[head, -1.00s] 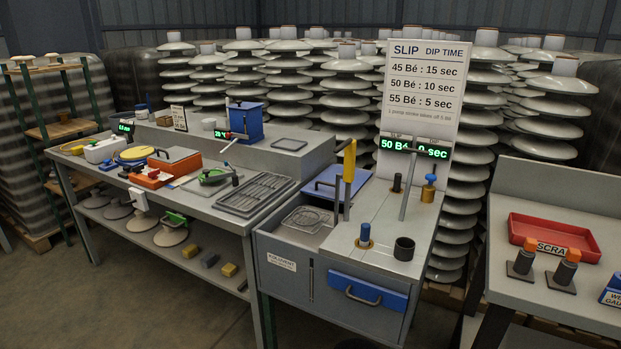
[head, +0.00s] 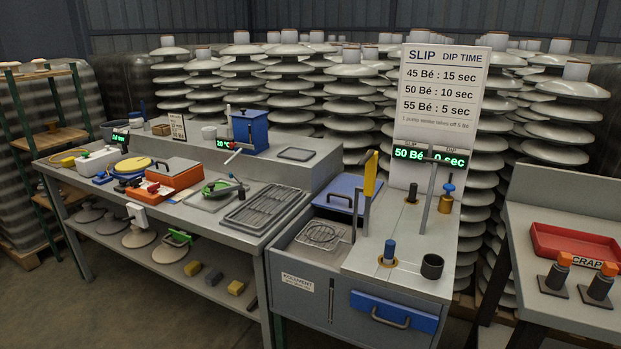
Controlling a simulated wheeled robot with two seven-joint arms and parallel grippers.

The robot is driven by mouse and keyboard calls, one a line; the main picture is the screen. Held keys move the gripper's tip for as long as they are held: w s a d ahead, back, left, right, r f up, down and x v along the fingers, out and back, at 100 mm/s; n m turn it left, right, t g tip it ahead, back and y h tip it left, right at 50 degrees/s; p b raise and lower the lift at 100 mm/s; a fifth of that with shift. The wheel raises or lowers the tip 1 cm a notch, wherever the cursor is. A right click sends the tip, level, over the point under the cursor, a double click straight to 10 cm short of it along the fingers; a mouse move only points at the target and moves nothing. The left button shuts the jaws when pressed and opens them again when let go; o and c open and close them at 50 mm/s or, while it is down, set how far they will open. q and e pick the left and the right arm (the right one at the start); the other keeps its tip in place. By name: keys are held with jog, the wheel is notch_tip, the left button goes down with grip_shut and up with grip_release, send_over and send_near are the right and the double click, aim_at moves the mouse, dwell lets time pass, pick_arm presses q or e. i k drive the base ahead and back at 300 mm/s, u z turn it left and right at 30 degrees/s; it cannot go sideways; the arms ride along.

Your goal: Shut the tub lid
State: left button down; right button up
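The tub (head: 306,296) is built into the grey cabinet in the middle of the head view. A blue lid (head: 327,206) with a dark handle lies at the back of the tub. An upright post with a yellow part (head: 370,176) stands at the right edge of the opening and hides part of the lid's right side. Neither of my grippers is in view.
Right of the opening, the cabinet top carries a blue-capped fitting (head: 389,250) and a dark cup (head: 432,266). A blue drawer (head: 390,312) is below. The left bench (head: 232,236) holds several tools. A red scrap tray (head: 575,246) sits on the right bench.

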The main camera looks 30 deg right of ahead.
aim_at(339, 195)
jog(key=i, duration=0.65)
jog(key=z, duration=0.75)
